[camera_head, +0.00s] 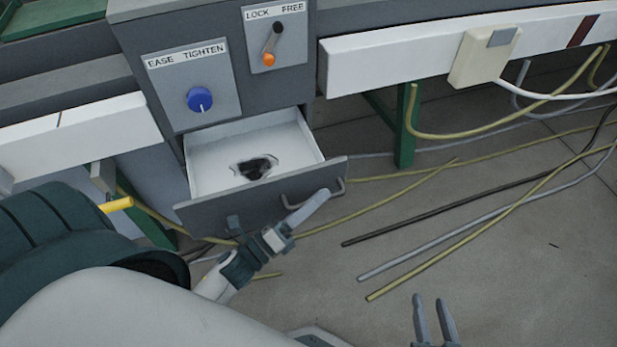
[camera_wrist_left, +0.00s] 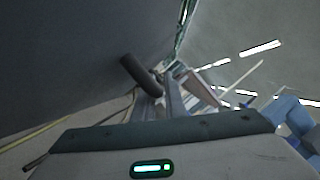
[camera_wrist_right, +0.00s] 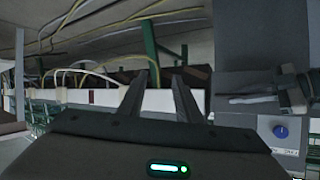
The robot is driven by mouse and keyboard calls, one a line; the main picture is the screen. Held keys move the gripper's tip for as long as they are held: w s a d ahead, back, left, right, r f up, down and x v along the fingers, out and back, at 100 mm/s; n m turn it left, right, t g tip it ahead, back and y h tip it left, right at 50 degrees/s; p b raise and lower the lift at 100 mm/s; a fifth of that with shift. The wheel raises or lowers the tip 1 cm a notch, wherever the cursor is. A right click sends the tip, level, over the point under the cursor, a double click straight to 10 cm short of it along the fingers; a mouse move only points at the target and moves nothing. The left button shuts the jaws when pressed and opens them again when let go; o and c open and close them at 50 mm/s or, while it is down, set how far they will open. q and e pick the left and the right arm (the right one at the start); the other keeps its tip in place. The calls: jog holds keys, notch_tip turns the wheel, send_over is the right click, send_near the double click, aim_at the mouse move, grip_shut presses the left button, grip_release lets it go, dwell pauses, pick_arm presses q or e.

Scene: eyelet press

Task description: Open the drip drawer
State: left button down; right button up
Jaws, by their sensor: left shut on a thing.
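The drip drawer (camera_head: 205,160) is pulled out of the grey press cabinet. Its white inside shows, with a dark wet-looking patch (camera_head: 257,167) on the floor. Its grey front (camera_head: 215,212) carries a bar handle (camera_head: 340,187), partly hidden by my left gripper (camera_head: 308,207). My left gripper is shut on this handle, in front of the drawer. In the left wrist view the dark handle (camera_wrist_left: 140,75) runs to the fingers (camera_wrist_left: 165,92), beside the large grey drawer front. My right gripper (camera_head: 434,318) is low at the bottom, away from the drawer, with its fingers (camera_wrist_right: 162,95) apart and empty.
Above the drawer are a blue knob (camera_head: 200,99) on the EASE/TIGHTEN plate and an orange-tipped lever (camera_head: 269,58) on the LOCK/FREE plate. A green leg (camera_head: 405,130) stands right of the drawer. Several cables (camera_head: 480,190) lie on the floor at right.

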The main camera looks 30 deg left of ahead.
pick_arm(q)
jog(key=shift+s+d, duration=0.85)
jog(key=shift+d, duration=0.15)
pick_arm(e)
jog(key=shift+s+d+f+g, duration=0.2)
jog(key=shift+s+f+g, duration=0.1)
jog(key=shift+f, duration=0.15)
pick_arm(q)
jog(key=c, duration=1.8)
grip_release()
jog(key=shift+s+a, duration=0.1)
